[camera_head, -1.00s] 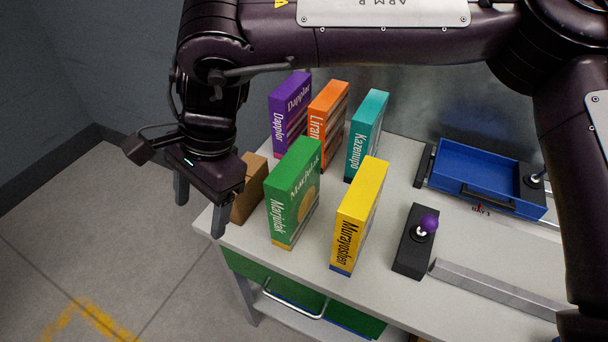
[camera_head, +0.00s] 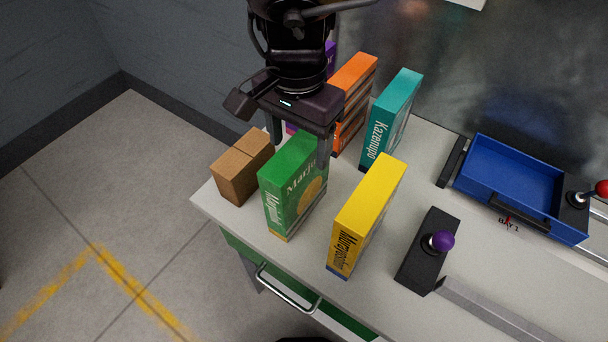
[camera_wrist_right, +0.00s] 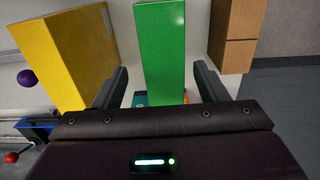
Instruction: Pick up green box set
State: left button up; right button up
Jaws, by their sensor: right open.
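The green box (camera_head: 292,200), with a yellow base and a yellow round picture, stands upright on the table near its front left edge. My right gripper (camera_head: 298,146) points down at the top of the green box. Its fingers are open, one on each side of the box. In the right wrist view the green box (camera_wrist_right: 160,45) lies between the two open fingers, with a visible gap to each. I cannot tell how far down the box the fingertips reach. My left gripper is not in view.
Brown cartons (camera_head: 240,168) stand just left of the green box, and a yellow box (camera_head: 365,215) to its right. Orange (camera_head: 354,95), teal (camera_head: 393,115) and partly hidden purple boxes stand behind. A purple-knobbed lever (camera_head: 440,242) and blue tray (camera_head: 510,185) are farther right.

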aim_at(298, 185)
jog(key=f, duration=0.5)
jog(key=shift+w+a+f, duration=0.1)
jog(key=shift+w+f, duration=0.1)
jog(key=shift+f, duration=0.45)
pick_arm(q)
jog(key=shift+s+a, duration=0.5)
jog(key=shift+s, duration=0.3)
pick_arm(e)
grip_shut()
